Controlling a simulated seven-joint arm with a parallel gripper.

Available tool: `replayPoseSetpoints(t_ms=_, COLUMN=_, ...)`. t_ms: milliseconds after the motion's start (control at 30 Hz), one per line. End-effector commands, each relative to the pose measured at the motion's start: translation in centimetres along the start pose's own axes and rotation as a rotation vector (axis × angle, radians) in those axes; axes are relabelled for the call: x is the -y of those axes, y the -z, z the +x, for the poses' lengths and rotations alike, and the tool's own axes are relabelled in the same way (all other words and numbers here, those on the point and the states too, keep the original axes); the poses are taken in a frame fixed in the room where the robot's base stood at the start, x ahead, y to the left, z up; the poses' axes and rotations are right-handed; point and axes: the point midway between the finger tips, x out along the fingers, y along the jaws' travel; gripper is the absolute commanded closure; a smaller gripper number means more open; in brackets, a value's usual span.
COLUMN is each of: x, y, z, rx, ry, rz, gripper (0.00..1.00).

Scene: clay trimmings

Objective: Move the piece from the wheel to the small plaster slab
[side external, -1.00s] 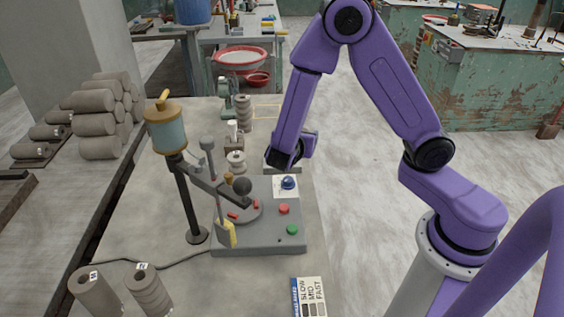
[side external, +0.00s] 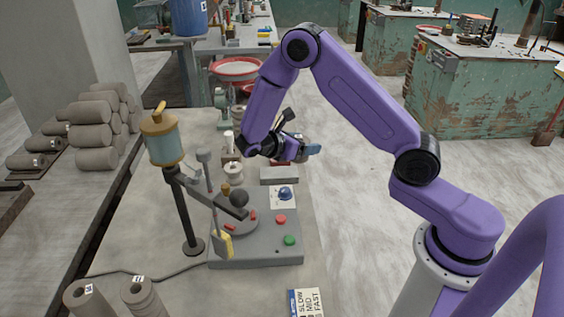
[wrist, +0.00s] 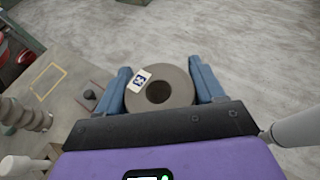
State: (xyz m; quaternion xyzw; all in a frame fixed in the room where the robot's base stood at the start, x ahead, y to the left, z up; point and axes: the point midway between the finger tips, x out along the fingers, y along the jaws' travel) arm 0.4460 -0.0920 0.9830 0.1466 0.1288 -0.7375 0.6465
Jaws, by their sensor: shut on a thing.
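My gripper (wrist: 160,90) is shut on a grey clay ring-shaped piece (wrist: 178,76) with a dark round hole and a small marked label facing the camera. The blue fingers press on its left and right sides. In the side view my gripper (side external: 308,150) is raised and turned sideways, pointing right near the bench's right edge; the piece cannot be made out there. The wheel (side external: 241,224), a grey disc with red pads on a grey control box, stands clear in front of it. A pale grey block (side external: 280,175) behind the box may be the small plaster slab.
A lamp-like post with a teal canister (side external: 165,149) and swing arm stands left of the wheel. Ribbed spools (side external: 233,172) stand behind the wheel. A yellow outline (wrist: 48,81) marks the bench. Clay cylinders (side external: 92,138) are stacked at left. Open floor lies right.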

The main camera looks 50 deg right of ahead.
Motion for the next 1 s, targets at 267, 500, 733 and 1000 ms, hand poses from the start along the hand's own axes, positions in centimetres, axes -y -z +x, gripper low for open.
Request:
replayPoseSetpoints(t_ms=267, x=-4.7, y=1.9, z=1.2, rx=0.001, ry=0.001, rz=0.002, gripper=0.72)
replayPoseSetpoints(t_ms=500, x=-7.5, y=5.1, z=2.8, rx=0.001, ry=0.001, rz=0.0, gripper=0.72)
replayPoseSetpoints(t_ms=733, x=-8.8, y=6.5, z=3.4, rx=0.001, ry=0.0, rz=0.0, gripper=0.72)
replayPoseSetpoints(t_ms=1000, x=-9.3, y=8.7, z=4.4, rx=0.002, ry=0.001, rz=-0.002, gripper=0.72)
